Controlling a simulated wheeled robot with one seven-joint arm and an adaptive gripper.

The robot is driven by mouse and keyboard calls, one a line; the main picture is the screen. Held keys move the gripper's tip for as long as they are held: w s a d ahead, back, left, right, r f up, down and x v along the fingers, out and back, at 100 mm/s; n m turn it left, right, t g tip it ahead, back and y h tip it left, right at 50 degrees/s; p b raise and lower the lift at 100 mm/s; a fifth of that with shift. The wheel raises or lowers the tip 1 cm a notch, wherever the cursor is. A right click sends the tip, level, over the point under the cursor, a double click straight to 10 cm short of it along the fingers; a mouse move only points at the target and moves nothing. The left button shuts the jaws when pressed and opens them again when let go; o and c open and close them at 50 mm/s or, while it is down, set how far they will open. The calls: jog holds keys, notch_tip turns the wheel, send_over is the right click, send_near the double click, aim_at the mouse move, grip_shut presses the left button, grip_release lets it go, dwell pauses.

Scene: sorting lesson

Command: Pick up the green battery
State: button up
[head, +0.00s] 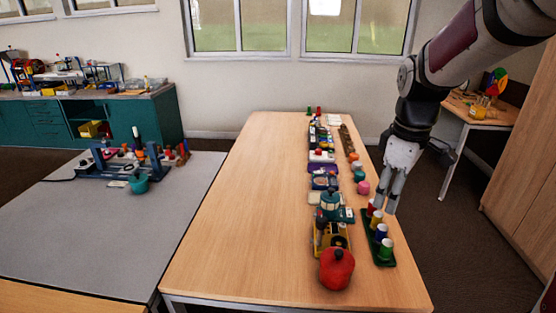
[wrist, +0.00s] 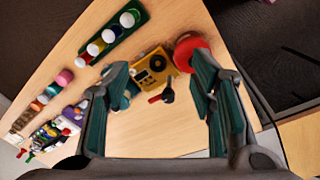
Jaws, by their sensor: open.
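The green battery (head: 386,249) is a short upright cylinder with a pale top, at the near end of a dark green tray (head: 383,264) on the table's right edge. Red, yellow and blue batteries stand in a row behind it. In the wrist view the tray (wrist: 140,17) is at the upper left and mostly the pale battery tops show; the green battery (wrist: 127,19) appears to be the top one. My gripper (head: 384,207) is open and empty, above the tray's far end. In the wrist view my gripper (wrist: 158,72) has its fingers spread, apart from the batteries.
A red pot (head: 337,268) and a yellow radio-like object (head: 329,237) stand left of the tray; both show between or near the fingers in the wrist view. Several small items line the table behind. The table's left half (head: 230,220) is clear.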

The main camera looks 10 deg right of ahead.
aim_at(389, 242)
jog(key=w+d+f+n+b, duration=0.1)
jog(key=d+f, duration=0.1)
jog(key=f, duration=0.4)
jog(key=w+d+f+n+b, duration=0.1)
jog(key=w+d+f, duration=0.1)
jog(key=f, duration=0.4)
jog(key=w+d+f+g+b, duration=0.1)
jog(key=w+d+f+b, duration=0.1)
jog(key=f, duration=0.5)
jog(key=shift+d+n+y, duration=0.3)
jog(key=shift+d+n, duration=0.1)
jog(key=shift+d, duration=0.45)
jog(key=shift+w+d+f+b, duration=0.1)
jog(key=shift+f+b, duration=0.3)
jog(key=shift+f, duration=1.1)
jog(key=shift+w+f+b, duration=0.1)
jog(key=shift+f+b, duration=0.25)
jog(key=shift+f, duration=1.15)
jog(key=shift+r, duration=0.1)
grip_shut()
